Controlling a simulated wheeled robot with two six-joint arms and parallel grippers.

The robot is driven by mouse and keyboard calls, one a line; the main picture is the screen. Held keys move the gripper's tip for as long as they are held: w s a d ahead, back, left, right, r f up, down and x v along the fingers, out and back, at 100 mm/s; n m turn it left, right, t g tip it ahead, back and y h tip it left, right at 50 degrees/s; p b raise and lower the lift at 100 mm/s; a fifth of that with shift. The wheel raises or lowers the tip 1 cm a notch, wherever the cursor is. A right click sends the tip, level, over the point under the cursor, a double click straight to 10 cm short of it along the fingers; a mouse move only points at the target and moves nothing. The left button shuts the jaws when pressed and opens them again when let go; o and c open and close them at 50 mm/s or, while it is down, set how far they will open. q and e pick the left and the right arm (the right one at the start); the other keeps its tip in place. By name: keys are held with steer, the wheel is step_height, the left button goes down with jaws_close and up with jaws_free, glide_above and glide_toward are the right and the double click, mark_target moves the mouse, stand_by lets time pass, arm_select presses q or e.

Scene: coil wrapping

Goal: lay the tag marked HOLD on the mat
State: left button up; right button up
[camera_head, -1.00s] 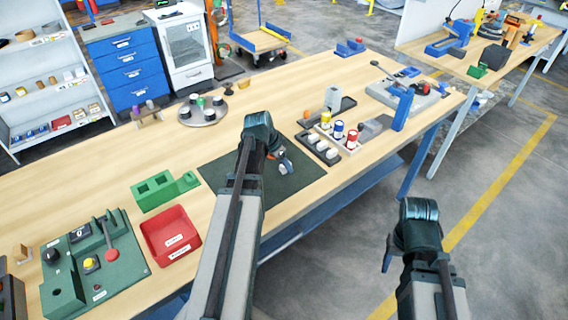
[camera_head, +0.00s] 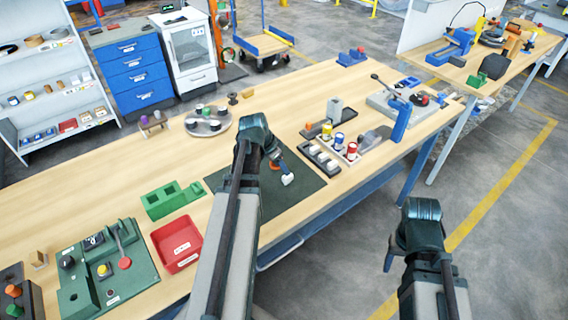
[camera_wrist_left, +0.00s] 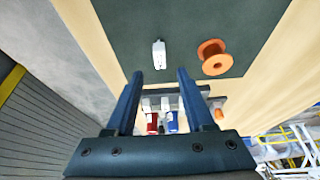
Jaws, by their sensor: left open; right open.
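The dark green mat (camera_head: 305,187) lies on the long wooden table. A small white piece (camera_head: 287,180) lies on it, also seen in the left wrist view (camera_wrist_left: 159,53); no HOLD marking is readable on it. An orange spool (camera_wrist_left: 213,57) stands beside it on the mat, mostly hidden by my arm in the head view. My left gripper (camera_wrist_left: 155,76) is open and empty above the mat area, its fingertips apart from the white piece. My right gripper (camera_head: 390,250) is open, in front of the table over the floor, away from the objects.
A dark rack with white pieces (camera_head: 321,157) stands right of the mat, by red, blue and yellow-topped bottles (camera_head: 339,140). A red bin (camera_head: 177,243), a green block holder (camera_head: 172,200) and a green control panel (camera_head: 140,262) stand left.

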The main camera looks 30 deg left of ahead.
arm_select(q)
steer(key=p+v, duration=0.4)
steer(key=v, duration=0.1)
steer(key=shift+s+r, duration=0.15)
steer(key=shift+r, duration=0.15)
steer(key=s+d+g+y, duration=0.1)
steer(key=s+d, duration=0.3)
steer(key=d, duration=0.7)
steer(key=s+d+f+g+y, duration=0.1)
steer(key=s+d, duration=0.3)
steer(key=d, duration=0.6)
steer(key=s+d+g+y, duration=0.1)
steer(key=s+d+g, duration=0.1)
steer(key=d, duration=0.9)
steer(key=shift+s+d+f+n, duration=0.3)
steer(key=shift+s, duration=0.6)
steer(key=shift+f, duration=0.1)
